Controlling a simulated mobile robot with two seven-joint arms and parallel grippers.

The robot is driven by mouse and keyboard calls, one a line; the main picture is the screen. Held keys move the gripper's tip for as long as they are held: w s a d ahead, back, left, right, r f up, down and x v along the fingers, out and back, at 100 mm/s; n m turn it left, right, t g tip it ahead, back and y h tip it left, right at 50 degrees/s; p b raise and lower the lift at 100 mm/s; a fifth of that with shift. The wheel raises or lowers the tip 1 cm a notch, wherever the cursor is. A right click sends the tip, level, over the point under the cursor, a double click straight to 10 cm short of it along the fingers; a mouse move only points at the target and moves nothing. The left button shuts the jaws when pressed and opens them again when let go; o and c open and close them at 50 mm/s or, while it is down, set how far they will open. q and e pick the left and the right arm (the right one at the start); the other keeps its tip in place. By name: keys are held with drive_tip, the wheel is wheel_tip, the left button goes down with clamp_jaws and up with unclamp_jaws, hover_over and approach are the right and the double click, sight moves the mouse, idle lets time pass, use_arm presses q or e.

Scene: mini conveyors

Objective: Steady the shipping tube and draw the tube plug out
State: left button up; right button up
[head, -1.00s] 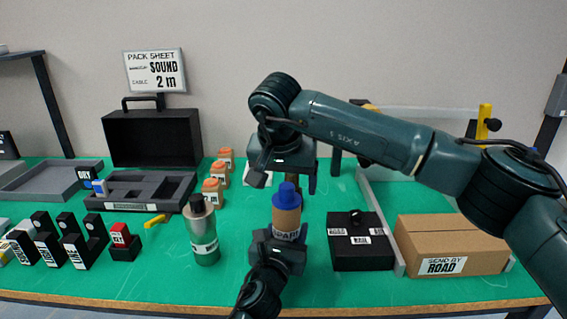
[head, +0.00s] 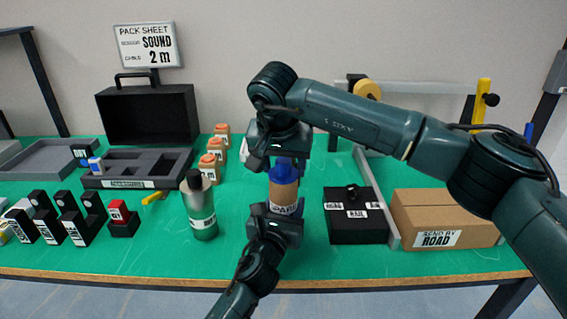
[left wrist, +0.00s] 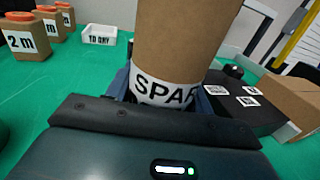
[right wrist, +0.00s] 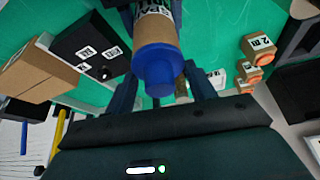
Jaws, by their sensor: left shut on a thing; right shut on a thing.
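The shipping tube (head: 283,191) is a brown cardboard cylinder with a white printed label, standing about upright. It also shows in the left wrist view (left wrist: 185,40). My left gripper (head: 283,210) is shut on its lower part, around the label. The blue tube plug (head: 284,172) sits at the tube's upper end. In the right wrist view the plug (right wrist: 157,68) shows its round knob towards the camera, with the tube behind it. My right gripper (head: 280,158) comes from above and is shut on the plug, a finger on each side. The plug's inner part is hidden.
A green-grey bottle (head: 201,212) stands left of the tube. A black box (head: 352,222) and a cardboard carton (head: 445,212) stand to the right. Several orange-capped jars (head: 211,166) stand behind left. The green table is clear in front of the bottle.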

sight(283, 159)
use_arm(q)
drive_tip(key=shift+f, duration=0.45)
use_arm(e)
drive_tip(key=c, duration=0.3)
drive_tip(key=shift+r, duration=2.25)
use_arm(q)
drive_tip(key=o, duration=1.1)
drive_tip(key=shift+r, duration=0.25)
